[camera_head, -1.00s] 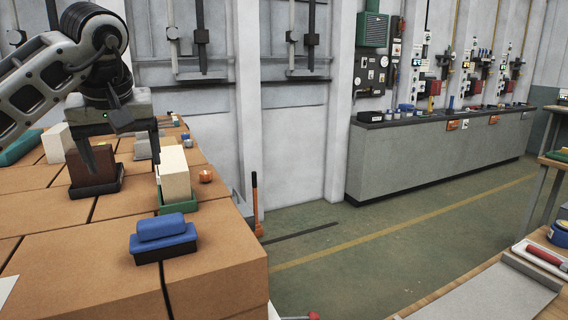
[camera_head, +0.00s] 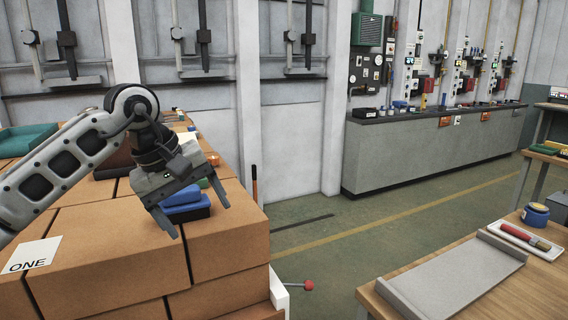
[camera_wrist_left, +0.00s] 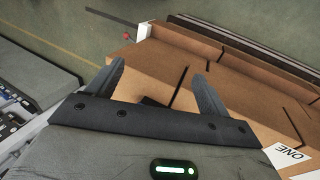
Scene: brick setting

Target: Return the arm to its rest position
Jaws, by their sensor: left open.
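My left gripper (camera_head: 202,220) is open and empty above the front right part of the brown block stack (camera_head: 90,265). Its two fingers point down and to the right in the head view. The left wrist view shows both fingers (camera_wrist_left: 158,88) spread, with nothing between them but the brown blocks below. My left arm (camera_head: 70,165) comes in from the left and hides much of the stack's top. My right gripper is not in view.
A white card reading ONE (camera_head: 32,256) lies on the stack. A wooden table (camera_head: 510,290) with a grey tray (camera_head: 450,275) stands at right. Green floor lies between.

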